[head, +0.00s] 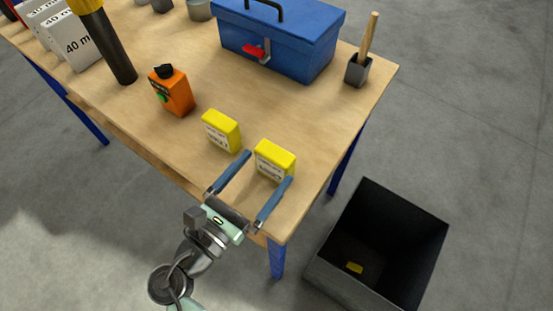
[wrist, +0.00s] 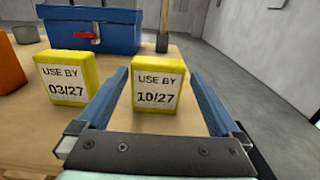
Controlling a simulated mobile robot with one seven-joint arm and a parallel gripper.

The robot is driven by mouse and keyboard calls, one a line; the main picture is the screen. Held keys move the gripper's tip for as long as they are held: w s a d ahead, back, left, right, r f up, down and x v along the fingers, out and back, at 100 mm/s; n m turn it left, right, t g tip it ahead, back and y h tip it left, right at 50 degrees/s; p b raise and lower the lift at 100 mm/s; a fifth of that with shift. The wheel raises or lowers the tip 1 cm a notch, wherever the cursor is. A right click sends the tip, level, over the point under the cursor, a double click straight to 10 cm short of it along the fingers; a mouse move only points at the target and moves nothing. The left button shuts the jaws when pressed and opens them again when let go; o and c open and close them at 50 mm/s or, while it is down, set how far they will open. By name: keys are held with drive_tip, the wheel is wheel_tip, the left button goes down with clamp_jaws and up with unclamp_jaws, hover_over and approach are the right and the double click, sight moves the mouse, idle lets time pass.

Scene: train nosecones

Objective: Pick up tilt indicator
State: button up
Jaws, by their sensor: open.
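Two yellow boxes with white labels stand on the table, and I cannot tell from the labels whether either is the tilt indicator. The right box (head: 275,160) reads "USE BY 10/27" in the wrist view (wrist: 158,92). The left box (head: 221,130) reads "USE BY 03/27" there (wrist: 68,78). My gripper (head: 268,167) is open at the table's near edge, its two blue fingers pointing at the right box. In the wrist view the right box shows between the fingers, with nothing held. The left box is outside the left finger.
The wooden table (head: 315,118) also holds an orange container (head: 171,91), a black and yellow cylinder (head: 110,42), a blue toolbox (head: 280,42), a brush-like tool (head: 360,62) and white "40 m" boxes (head: 70,42). A dark bin (head: 412,240) on the floor contains a small yellow object (head: 355,267).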

sight(280, 149)
drive_tip(key=x, duration=0.8)
drive_tip(key=shift+a, duration=0.1)
drive_tip(key=c, duration=1)
